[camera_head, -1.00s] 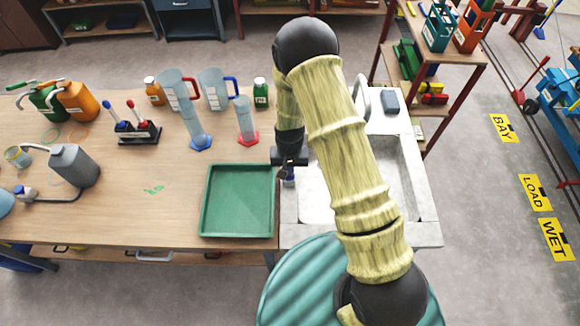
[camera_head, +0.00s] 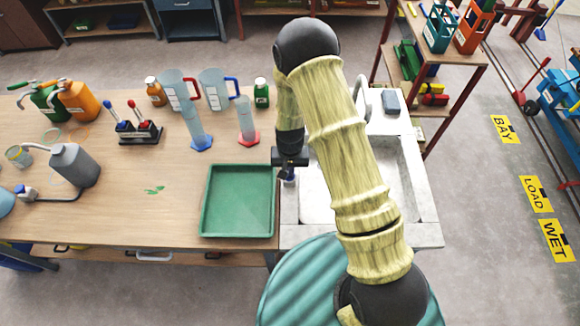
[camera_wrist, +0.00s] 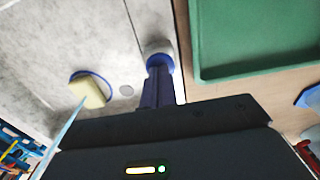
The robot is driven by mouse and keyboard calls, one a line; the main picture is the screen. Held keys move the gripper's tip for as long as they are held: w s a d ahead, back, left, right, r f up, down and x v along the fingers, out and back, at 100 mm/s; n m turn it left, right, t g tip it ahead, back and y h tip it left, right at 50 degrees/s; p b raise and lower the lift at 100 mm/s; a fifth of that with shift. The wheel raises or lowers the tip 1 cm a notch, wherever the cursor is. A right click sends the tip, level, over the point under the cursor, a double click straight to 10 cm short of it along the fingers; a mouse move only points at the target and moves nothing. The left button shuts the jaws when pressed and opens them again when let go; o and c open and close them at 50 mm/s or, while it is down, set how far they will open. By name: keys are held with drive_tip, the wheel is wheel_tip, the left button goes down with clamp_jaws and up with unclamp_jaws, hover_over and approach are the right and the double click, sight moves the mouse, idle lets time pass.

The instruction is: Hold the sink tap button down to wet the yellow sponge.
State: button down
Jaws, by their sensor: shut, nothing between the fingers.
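My gripper (camera_wrist: 158,78) is shut and empty, its fingers pointing at the sink tap button (camera_wrist: 158,48), a pale round knob with a blue ring. The fingertips overlap the button and seem to touch it; how far it is pressed I cannot tell. In the head view my gripper (camera_head: 286,172) is over the same spot, left of the sink basin (camera_head: 403,185). The yellow sponge (camera_wrist: 90,94) lies in the sink over a blue ring in the wrist view. A pale blue streak (camera_wrist: 66,133), looking like water, reaches the sponge. My arm hides the sponge in the head view.
The tap (camera_head: 361,88) curves up behind the basin, partly behind my arm. A green tray (camera_head: 206,205) lies just left of the sink. Measuring cylinders and bottles stand at the back of the bench. A grey block (camera_head: 390,102) sits on the sink's back corner.

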drive_tip(key=shift+s+d+f, duration=0.15)
drive_tip(key=shift+s+f, duration=0.25)
drive_tip(key=shift+s, duration=0.05)
drive_tip(key=r+p, duration=0.2)
drive_tip(key=r, duration=0.1)
drive_tip(key=r+p, duration=0.1)
drive_tip(key=shift+w+r, duration=0.3)
drive_tip(key=shift+r, duration=0.05)
wheel_tip(320, 180, up, 10)
drive_tip(key=b, duration=0.3)
drive_tip(key=shift+w, duration=0.2)
drive_tip(key=shift+a, duration=0.2)
idle(0.4)
drive_tip(key=s+d+r+t+b, duration=0.2)
drive_tip(key=s+d+r, duration=0.8)
drive_tip(key=s+d, duration=0.2)
drive_tip(key=shift+s+d+b, duration=0.35)
drive_tip(key=shift+d, duration=0.45)
idle(0.4)
